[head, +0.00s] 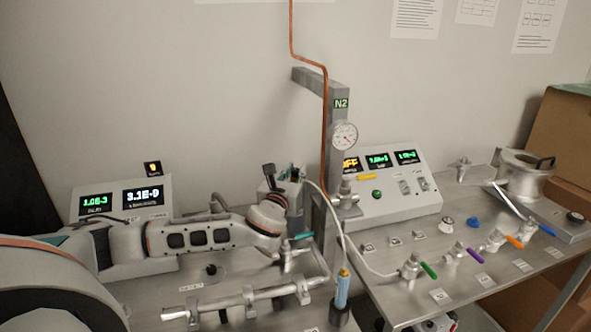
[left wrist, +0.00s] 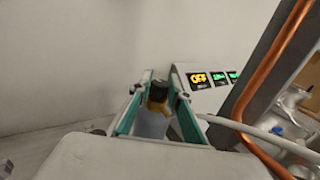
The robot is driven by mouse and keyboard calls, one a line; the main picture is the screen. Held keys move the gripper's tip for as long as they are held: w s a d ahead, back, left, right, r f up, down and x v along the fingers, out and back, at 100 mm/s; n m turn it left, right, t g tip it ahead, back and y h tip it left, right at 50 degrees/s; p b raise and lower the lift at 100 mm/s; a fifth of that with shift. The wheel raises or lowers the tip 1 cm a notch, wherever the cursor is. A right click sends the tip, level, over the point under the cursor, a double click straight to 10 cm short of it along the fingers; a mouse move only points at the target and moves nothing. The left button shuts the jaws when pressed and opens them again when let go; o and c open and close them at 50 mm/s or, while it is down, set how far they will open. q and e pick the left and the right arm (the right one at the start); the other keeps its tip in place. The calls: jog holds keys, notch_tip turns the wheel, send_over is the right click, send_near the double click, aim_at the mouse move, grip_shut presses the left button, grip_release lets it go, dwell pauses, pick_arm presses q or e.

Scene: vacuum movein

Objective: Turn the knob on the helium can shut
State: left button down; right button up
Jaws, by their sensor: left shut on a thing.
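My left gripper (head: 294,175) reaches across from the left to the back of the left bench, beside the grey post. In the left wrist view its teal-padded fingers (left wrist: 161,84) close around the top of the helium can (left wrist: 152,124). The can's pale blue body shows low between the fingers, under a brass-yellow neck. The dark knob (left wrist: 158,90) sits at the fingertips, and the fingers are shut on it. How far the knob is turned cannot be told. In the head view the gripper and arm mostly hide the can. My right gripper is not in view.
A white hose (head: 329,205) runs from near the gripper. A blue wand (head: 342,288) stands in a dark holder. The N2 post (head: 336,150) with copper pipe is close right of the gripper. Display boxes (head: 393,200) and valves with coloured handles (head: 428,269) line the bench.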

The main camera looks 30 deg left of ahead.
pick_arm(q)
jog(key=n+g+y, duration=0.2)
jog(key=n+y, duration=0.1)
jog(key=y, duration=0.1)
jog(key=shift+y, duration=0.4)
jog(key=shift+r+n+g+y, duration=0.15)
jog(key=shift+n+g+y, duration=0.35)
jog(key=shift+a+r, duration=0.1)
jog(key=c, duration=1.8)
grip_release()
jog(key=shift+c, duration=0.2)
jog(key=shift+s+d+f, duration=0.2)
jog(key=shift+d, duration=0.1)
jog(key=v, duration=0.6)
jog(key=shift+s+d, duration=0.25)
jog(key=shift+s, duration=0.1)
